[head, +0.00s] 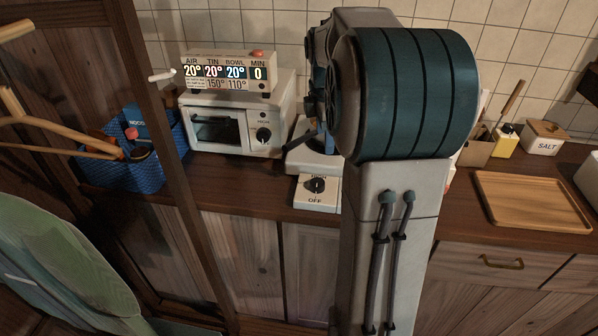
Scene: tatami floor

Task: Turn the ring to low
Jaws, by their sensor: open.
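The ring is a low pale cooking unit (301,158) on the counter, mostly hidden behind my arm. Its front panel (330,203) carries a dark round knob (316,185), with the word OFF readable just below it. My gripper (308,142) shows only in part, dark and blue, over the ring's left side. It is open, above and apart from the knob. My large teal arm joint hides what lies right of it. I see nothing held between the fingers.
A white oven (216,132) with a knob marked HIGH stands left of the ring. A blue basket (108,177) is left, a wooden tray (530,202) right. A dark post (172,150) crosses the left.

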